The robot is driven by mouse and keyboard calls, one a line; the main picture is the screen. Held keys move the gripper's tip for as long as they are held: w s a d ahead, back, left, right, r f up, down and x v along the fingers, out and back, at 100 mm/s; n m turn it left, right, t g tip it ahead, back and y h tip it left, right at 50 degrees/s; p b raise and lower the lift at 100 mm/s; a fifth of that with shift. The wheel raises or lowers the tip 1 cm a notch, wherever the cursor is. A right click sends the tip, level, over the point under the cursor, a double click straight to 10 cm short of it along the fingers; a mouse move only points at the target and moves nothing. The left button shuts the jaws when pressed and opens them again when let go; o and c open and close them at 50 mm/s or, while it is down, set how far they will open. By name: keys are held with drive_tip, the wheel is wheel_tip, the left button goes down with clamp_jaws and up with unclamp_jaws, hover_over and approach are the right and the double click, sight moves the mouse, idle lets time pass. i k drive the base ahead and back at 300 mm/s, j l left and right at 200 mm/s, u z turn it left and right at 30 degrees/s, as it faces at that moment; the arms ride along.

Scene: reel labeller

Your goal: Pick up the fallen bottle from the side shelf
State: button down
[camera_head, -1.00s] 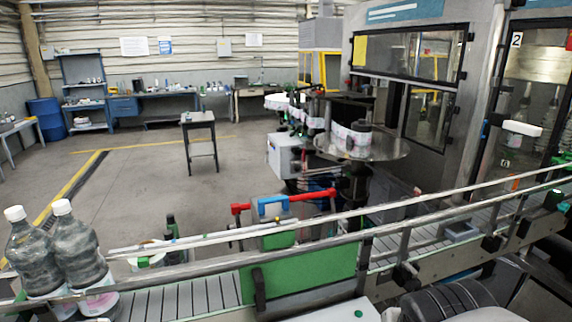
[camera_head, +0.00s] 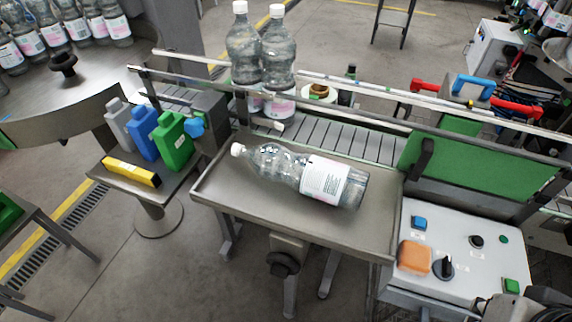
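A clear plastic bottle (camera_head: 277,163) with a white cap and a white label (camera_head: 322,181) lies on its side on the metal side shelf (camera_head: 240,201). Its cap points left and its base points right. The shelf has a low raised rim and holds only this bottle. My gripper is not clearly visible; a dark and grey piece of machinery at the bottom right corner may be part of my arm, but I cannot tell.
Two upright bottles (camera_head: 278,62) stand on the conveyor (camera_head: 350,146) behind a guide rail (camera_head: 330,119). A control box (camera_head: 460,235) with an orange sponge-like block (camera_head: 414,257) adjoins the shelf's right. Green (camera_head: 175,142) and blue containers stand left.

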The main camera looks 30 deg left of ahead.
sight(335, 184)
drive_tip(key=j+u, duration=0.15)
drive_tip(key=u, duration=1.3)
drive_tip(key=i+j+z, duration=0.2)
drive_tip(key=z, duration=0.15)
drive_tip(key=i+j+z, duration=0.1)
drive_tip(key=j+z, duration=0.25)
drive_tip(key=i+j+z, duration=0.1)
drive_tip(key=j+z, duration=0.2)
drive_tip(key=j, duration=0.1)
